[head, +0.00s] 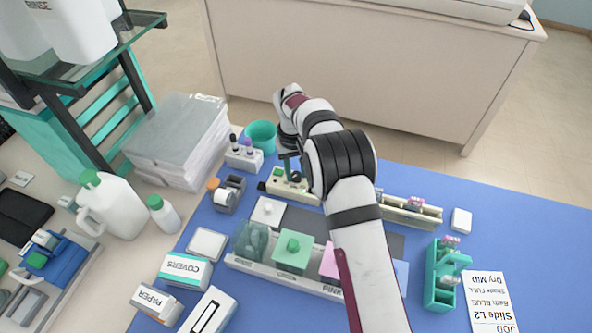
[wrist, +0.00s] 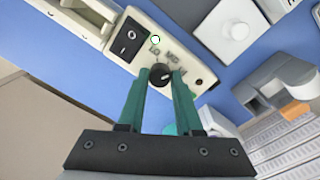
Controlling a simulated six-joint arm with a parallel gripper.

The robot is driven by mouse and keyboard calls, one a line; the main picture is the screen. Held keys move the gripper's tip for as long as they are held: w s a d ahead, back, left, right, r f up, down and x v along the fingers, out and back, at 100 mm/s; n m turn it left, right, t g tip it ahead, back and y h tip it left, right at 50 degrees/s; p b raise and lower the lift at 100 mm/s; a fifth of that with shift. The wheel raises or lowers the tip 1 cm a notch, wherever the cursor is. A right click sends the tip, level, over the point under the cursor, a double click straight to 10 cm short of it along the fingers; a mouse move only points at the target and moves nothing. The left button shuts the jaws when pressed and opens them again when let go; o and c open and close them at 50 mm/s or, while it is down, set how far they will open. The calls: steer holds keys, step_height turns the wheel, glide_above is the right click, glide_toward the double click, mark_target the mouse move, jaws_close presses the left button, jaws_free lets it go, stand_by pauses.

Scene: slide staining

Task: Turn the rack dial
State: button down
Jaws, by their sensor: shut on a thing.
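The rack dial is a small black knob (wrist: 160,74) with a pale mark, on a cream control box (wrist: 116,52). My gripper (wrist: 160,82) has its green fingers on either side of the knob and is shut on it in the wrist view. The box carries a black rocker switch (wrist: 128,38), a small round white light (wrist: 155,39) and printed labels beside the knob. In the head view the cream box (head: 277,187) stands on the blue mat, with my gripper (head: 288,168) over it. There my gripper and arm hide the dial.
A teal cup (head: 260,136) and a small bottle holder (head: 243,155) stand behind the box. A grey dispenser (head: 228,193) is to its left. A tray (head: 240,262) with colored blocks is in front. A slide rail (head: 412,212) and teal holder (head: 437,290) are at right.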

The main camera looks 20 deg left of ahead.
mark_target(293, 174)
steer(key=m, duration=0.4)
steer(key=shift+w+m, duration=0.1)
steer(key=shift+m, duration=0.6)
steer(key=c, duration=0.6)
jaws_free()
steer(key=r, duration=1.6)
steer(key=shift+a, duration=0.4)
steer(key=shift+f, duration=0.1)
